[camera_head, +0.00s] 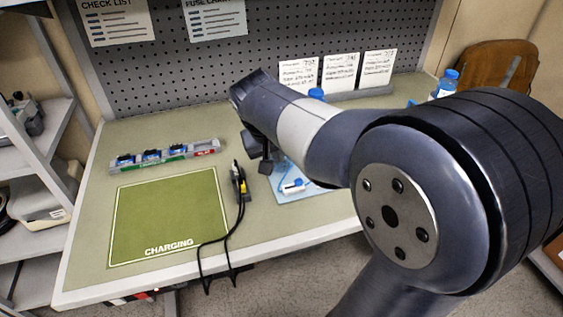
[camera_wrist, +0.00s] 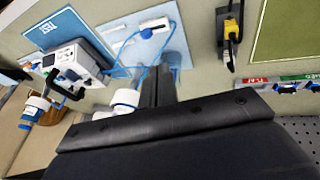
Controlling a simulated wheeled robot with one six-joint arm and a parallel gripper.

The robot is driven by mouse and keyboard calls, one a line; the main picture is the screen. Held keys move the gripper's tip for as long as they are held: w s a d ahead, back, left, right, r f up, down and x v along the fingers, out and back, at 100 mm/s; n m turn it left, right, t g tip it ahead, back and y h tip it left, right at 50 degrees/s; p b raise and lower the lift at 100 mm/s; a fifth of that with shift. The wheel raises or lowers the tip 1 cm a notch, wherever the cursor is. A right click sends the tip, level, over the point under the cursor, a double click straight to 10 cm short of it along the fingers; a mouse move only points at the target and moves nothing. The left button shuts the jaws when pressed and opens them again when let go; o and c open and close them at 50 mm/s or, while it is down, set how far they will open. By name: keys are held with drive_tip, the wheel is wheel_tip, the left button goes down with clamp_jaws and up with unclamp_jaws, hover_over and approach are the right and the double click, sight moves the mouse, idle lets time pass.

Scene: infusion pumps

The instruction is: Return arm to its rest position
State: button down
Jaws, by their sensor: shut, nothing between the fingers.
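My arm reaches from the lower right of the head view, over the workbench (camera_head: 85,245). My gripper (camera_head: 264,164) is dark and hangs above the bench near the light blue mat (camera_head: 284,167). In the wrist view my gripper (camera_wrist: 160,82) shows as two dark fingers close together, shut with nothing between them. The wrist view also shows a white pump-like device (camera_wrist: 72,62) by a blue "TEST" mat (camera_wrist: 52,30). My arm hides the right part of the bench in the head view.
A green charging mat (camera_head: 165,220) lies left, with a black cable and yellow-marked plug (camera_head: 241,187) beside it. A labelled rack (camera_head: 165,155) stands behind. A white-and-blue item (camera_head: 292,186) lies on the light blue mat. A blue-capped bottle (camera_head: 447,84) stands back right. A pegboard (camera_head: 270,35) closes the back.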

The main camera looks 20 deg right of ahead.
drive_tip(key=shift+s+a+r, duration=0.1)
drive_tip(key=shift+s+r, duration=0.1)
drive_tip(key=shift+r, duration=0.3)
